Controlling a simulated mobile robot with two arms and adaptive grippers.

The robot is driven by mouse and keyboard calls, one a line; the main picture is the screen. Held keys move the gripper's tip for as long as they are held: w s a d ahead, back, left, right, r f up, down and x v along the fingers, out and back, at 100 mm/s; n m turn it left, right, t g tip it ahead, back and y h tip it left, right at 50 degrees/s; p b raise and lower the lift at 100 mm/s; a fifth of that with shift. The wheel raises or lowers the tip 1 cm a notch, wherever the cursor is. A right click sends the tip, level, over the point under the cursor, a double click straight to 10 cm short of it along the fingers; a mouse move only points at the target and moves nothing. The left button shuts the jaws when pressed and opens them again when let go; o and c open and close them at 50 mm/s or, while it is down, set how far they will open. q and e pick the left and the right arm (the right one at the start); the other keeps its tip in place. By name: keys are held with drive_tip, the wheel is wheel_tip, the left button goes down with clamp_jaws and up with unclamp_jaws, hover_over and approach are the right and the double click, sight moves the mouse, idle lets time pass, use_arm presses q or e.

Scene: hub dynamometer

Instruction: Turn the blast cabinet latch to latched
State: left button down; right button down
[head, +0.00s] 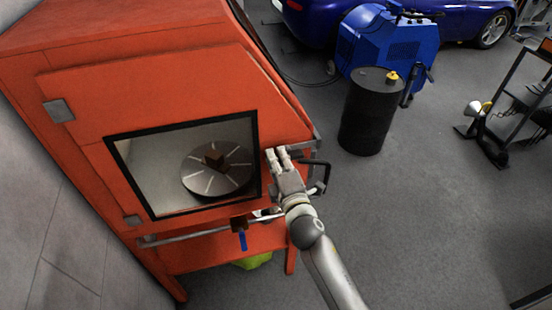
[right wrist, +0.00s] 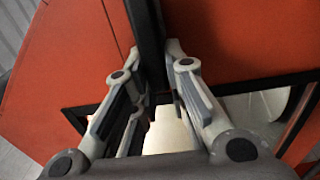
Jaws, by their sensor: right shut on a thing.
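The orange blast cabinet (head: 90,95) fills the left of the head view, its windowed door shut against the front as far as I can see. My right gripper (head: 277,157) is at the right edge of the door, beside the window. In the right wrist view, the dark bar of the latch (right wrist: 151,45) runs down between the two fingers (right wrist: 158,85), and the gripper is shut on it. The fingers hide most of the latch in the head view, so its exact angle is hard to tell. My left gripper is not in view.
A black bent handle (head: 320,172) sticks out close to the right of my gripper. A blue-handled valve (head: 243,240) hangs below the window. A black drum (head: 368,115) and a blue machine (head: 385,45) stand behind.

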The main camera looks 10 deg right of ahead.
drive_tip(key=shift+d, duration=0.35)
drive_tip(key=c, duration=1.6)
unclamp_jaws()
drive_tip(key=shift+o, duration=1.2)
drive_tip(key=shift+d+f, duration=0.1)
drive_tip(key=shift+d, duration=0.1)
drive_tip(key=shift+a, duration=0.15)
drive_tip(key=shift+s+a, duration=0.1)
drive_tip(key=shift+s, duration=0.15)
drive_tip(key=s, duration=1.1)
drive_tip(key=shift+s+d, duration=0.2)
drive_tip(key=shift+d, duration=0.2)
